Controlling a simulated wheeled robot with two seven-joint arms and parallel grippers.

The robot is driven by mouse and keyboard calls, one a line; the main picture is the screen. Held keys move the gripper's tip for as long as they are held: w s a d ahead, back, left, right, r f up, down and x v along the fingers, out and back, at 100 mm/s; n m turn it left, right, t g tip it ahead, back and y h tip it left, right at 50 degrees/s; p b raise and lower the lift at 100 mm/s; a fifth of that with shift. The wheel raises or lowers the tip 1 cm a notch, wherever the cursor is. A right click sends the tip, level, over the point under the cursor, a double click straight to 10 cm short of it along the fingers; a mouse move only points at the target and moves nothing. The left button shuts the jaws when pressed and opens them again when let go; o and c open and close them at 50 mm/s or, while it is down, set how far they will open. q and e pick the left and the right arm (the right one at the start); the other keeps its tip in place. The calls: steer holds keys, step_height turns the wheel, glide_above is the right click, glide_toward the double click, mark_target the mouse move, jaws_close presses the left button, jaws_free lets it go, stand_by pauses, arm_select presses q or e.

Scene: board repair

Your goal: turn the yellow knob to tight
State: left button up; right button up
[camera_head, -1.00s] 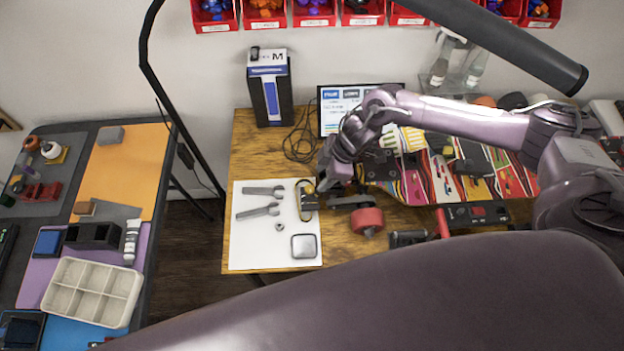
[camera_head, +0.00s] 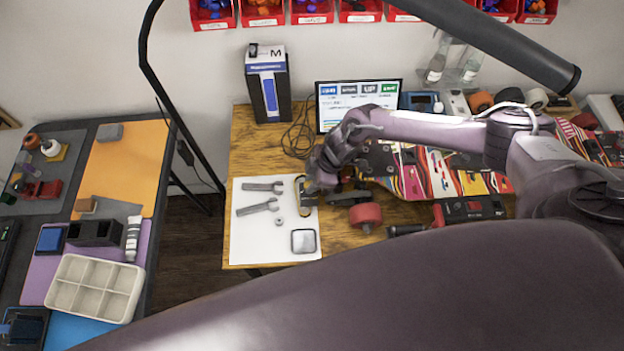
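My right gripper (camera_head: 315,187) points down at the right edge of the white mat (camera_head: 260,250) on the wooden table. Its fingers are small and dark, and I cannot tell whether they are open or shut. They are right at a small dark and tan part (camera_head: 304,198) on the mat, overlapping its upper end in the picture. I cannot make out a yellow knob clearly; the gripper hides that spot. Contact cannot be told. My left gripper is not in view.
Two wrenches (camera_head: 262,187), a nut and a square grey dish (camera_head: 303,241) lie on the mat. A skateboard truck with a red wheel (camera_head: 365,215) is just right of the gripper. The patterned skateboard deck (camera_head: 430,174) lies behind. A screen (camera_head: 357,101) stands at the back.

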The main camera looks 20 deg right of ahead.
steer(key=shift+c, duration=1.4)
steer(key=n+b, duration=0.2)
steer(key=shift+w+f+g+b, duration=0.15)
steer(key=shift+f+g+b, duration=0.05)
steer(key=shift+g+b, duration=0.2)
steer(key=n+b, duration=0.2)
steer(key=n+g+b, duration=0.1)
steer(key=n+b, duration=0.1)
steer(key=shift+w+g+b, duration=0.2)
steer(key=shift+g+b, duration=0.1)
steer(key=shift+b, duration=0.05)
steer(key=shift+a+r+n+g+b, duration=0.15)
steer(key=shift+n+g+b, duration=0.35)
steer(key=shift+n+b, duration=1.05)
steer(key=shift+r, duration=0.1)
steer(key=o, duration=1)
